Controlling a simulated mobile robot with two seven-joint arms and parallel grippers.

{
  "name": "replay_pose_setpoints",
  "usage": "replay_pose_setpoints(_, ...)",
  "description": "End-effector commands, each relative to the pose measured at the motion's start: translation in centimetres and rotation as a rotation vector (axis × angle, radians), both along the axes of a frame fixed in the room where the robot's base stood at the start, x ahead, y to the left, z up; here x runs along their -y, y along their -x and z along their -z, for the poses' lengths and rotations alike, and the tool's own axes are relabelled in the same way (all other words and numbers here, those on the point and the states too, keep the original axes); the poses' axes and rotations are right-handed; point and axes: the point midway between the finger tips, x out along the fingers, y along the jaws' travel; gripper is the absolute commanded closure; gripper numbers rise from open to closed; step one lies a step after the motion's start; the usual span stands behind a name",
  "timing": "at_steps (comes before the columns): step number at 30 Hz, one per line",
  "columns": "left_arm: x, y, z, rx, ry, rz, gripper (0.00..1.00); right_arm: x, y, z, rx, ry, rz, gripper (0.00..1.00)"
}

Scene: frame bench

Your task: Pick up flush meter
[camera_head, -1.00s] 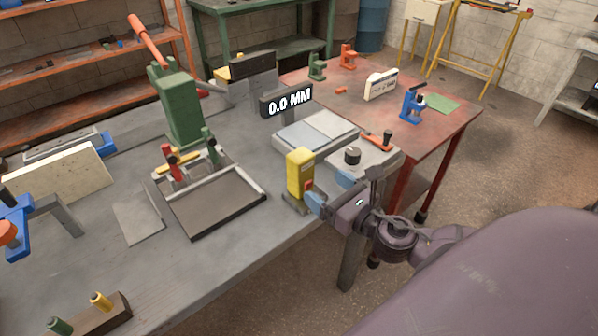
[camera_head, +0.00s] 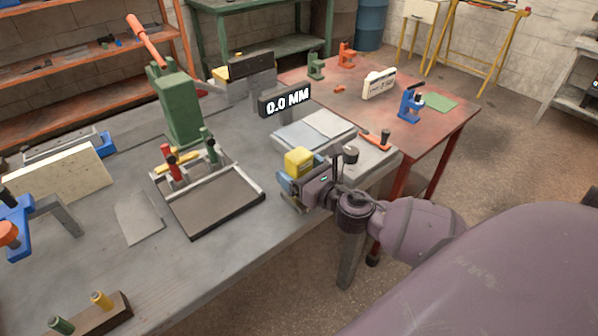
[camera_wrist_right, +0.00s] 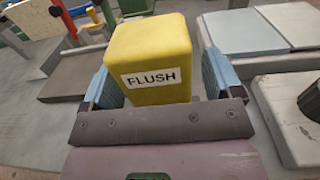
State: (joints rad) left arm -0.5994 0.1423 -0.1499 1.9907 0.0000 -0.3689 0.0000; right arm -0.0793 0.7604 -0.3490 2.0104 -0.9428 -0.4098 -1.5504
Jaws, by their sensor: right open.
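The flush meter is a yellow block (camera_head: 299,161) standing upright near the front edge of the grey bench. In the right wrist view its yellow body (camera_wrist_right: 150,48) fills the middle, with a white label reading "FLUSH". My right gripper (camera_head: 294,187) is around it, and in the head view it hides the meter's lower part. In the wrist view the right gripper (camera_wrist_right: 158,85) is open, with one blue finger on each side of the meter. A gap shows at the right finger; contact at the left finger is hard to tell. My left gripper is not in view.
A grey plate fixture (camera_head: 330,125) with a "0.0 MM" display (camera_head: 285,99) stands behind the meter. A black-framed tray (camera_head: 215,205) and a green press (camera_head: 176,105) lie to the left. A red table (camera_head: 440,125) adjoins at the right.

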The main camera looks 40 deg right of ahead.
Motion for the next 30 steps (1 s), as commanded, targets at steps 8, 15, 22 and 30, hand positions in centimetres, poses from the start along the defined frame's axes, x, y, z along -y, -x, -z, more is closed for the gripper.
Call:
replay_pose_setpoints(8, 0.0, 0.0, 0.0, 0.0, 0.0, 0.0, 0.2, 0.0, 0.0, 0.0, -0.001, -0.001, 0.0, 0.23)
replay_pose_setpoints(15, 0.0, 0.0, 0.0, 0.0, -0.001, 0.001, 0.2, 0.0, 0.0, 0.0, 0.0, -0.001, 0.0, 0.59)
replay_pose_setpoints(22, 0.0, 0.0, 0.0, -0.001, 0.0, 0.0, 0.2, 0.0, 0.0, 0.0, 0.0, -0.001, 0.0, 0.72)
replay_pose_setpoints(30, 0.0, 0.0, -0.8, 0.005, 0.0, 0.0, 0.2, 0.0, -0.1, -1.7, 0.005, -0.001, -0.003, 0.72)
